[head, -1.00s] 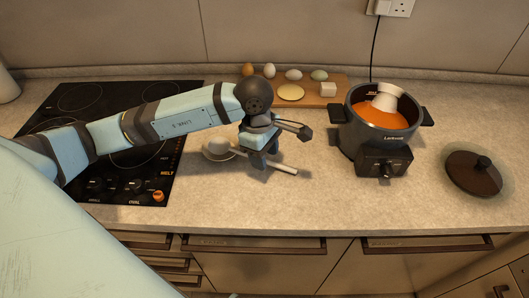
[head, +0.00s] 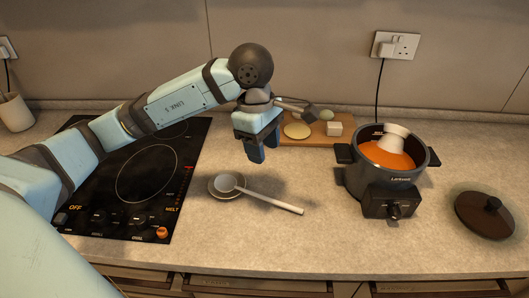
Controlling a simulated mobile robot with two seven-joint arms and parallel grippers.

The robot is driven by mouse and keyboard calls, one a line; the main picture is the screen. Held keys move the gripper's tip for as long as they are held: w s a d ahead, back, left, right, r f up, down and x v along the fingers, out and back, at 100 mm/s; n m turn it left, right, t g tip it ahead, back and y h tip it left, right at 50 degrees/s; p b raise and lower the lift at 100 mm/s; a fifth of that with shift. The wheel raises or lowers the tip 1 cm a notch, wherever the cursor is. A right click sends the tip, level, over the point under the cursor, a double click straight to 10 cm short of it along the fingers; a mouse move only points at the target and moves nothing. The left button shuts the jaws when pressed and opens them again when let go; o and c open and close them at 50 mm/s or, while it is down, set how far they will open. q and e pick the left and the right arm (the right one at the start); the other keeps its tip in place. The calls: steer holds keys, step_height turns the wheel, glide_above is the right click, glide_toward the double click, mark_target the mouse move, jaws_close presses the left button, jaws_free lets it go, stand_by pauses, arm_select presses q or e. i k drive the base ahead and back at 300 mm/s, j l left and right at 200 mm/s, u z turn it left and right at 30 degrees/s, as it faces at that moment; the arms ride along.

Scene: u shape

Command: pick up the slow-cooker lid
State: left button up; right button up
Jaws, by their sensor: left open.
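The slow-cooker lid (head: 480,217) is a dark round disc with a black knob. It lies flat on the counter at the right. The slow cooker (head: 392,183) stands to its left, uncovered, with orange contents and a white object (head: 394,136) in it. My left gripper (head: 256,155) is raised over the counter left of the cooker, fingers pointing down, open and empty. It is well apart from the lid. My right gripper is not in view.
A wooden board (head: 345,138) with food items stands behind. The hob (head: 150,180) is at left, a socket (head: 397,46) on the wall. The front counter is clear.

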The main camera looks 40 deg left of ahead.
mark_target(487, 212)
steer(key=k, duration=1)
